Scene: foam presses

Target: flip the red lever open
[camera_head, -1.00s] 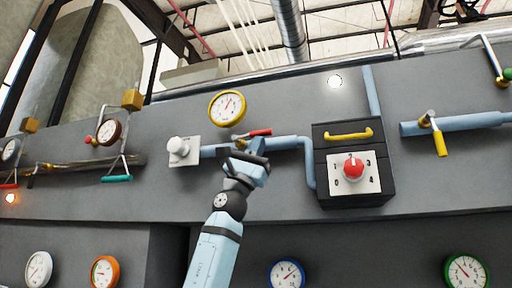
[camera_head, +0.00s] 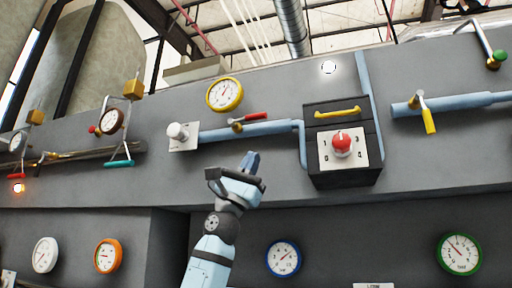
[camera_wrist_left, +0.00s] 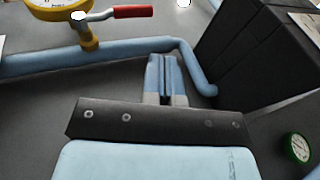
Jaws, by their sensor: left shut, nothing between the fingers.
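The red lever (camera_head: 254,117) is a short red handle on a brass valve on the blue pipe (camera_head: 270,129), below the yellow-rimmed gauge (camera_head: 224,95). The handle points right, roughly along the pipe. The red lever also shows in the left wrist view (camera_wrist_left: 133,12), at the upper left, with its brass stem (camera_wrist_left: 88,38) on the pipe. My left gripper (camera_head: 251,160) is below the pipe, apart from the lever. Its fingers (camera_wrist_left: 162,78) are together and empty in the left wrist view. My right gripper is not in view.
A black box (camera_head: 345,175) with a yellow handle (camera_head: 338,112) and red knob (camera_head: 342,142) stands right of the lever. A white knob (camera_head: 178,131) is at the pipe's left end. Another valve with a yellow handle (camera_head: 429,120) is further right.

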